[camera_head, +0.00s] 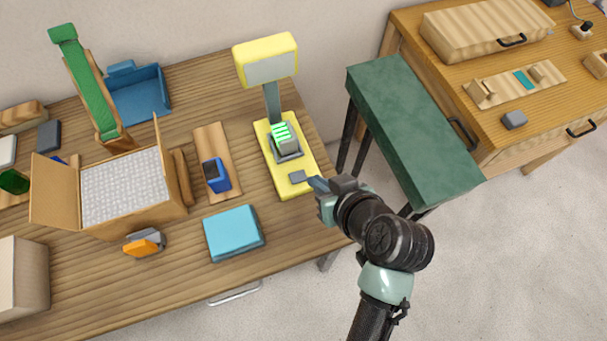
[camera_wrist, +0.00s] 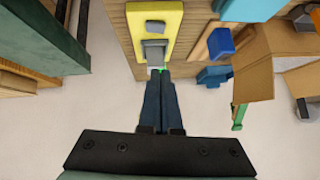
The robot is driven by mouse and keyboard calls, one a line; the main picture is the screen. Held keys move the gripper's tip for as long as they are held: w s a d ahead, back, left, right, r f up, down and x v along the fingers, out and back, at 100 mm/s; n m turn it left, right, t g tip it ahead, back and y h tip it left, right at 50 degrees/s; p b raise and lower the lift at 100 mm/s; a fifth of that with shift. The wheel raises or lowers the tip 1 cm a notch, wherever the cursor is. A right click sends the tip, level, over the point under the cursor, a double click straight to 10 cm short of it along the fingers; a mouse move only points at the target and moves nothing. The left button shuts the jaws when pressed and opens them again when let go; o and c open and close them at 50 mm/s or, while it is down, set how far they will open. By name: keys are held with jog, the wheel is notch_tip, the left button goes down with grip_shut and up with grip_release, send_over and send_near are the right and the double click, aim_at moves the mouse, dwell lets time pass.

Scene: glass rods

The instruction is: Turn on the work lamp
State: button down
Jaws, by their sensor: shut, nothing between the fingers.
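The work lamp has a yellow base (camera_head: 308,188), a grey post (camera_head: 271,103) and a yellow head (camera_head: 265,60) with a pale front panel. A grey holder on the base carries a block with bright green stripes (camera_head: 281,135). A small flat grey pad (camera_head: 298,176) lies on the front end of the base. The yellow base also shows in the wrist view (camera_wrist: 170,22).
Left of the lamp are a wooden board (camera_head: 214,144) with a blue block (camera_head: 216,176), a light-blue box (camera_head: 233,233) and an open cardboard box (camera_head: 160,201). A green-topped bench (camera_head: 412,130) stands close on the right, beyond a narrow gap.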

jog(key=shift+w, duration=0.1)
jog(key=p, duration=0.1)
send_over(293, 176)
jog(key=s+d, duration=0.2)
notch_tip(293, 176, down, 6)
jog(key=shift+a+f, duration=0.15)
jog(key=shift+f, duration=0.1)
jog(key=f, duration=0.3)
jog(key=shift+a+f+p, duration=0.2)
jog(key=shift+a+p, duration=0.1)
jog(key=shift+f, duration=0.55)
jog(key=shift+a+f+h, duration=0.25)
jog(key=shift+f+h, duration=0.05)
jog(key=shift+d, duration=0.15)
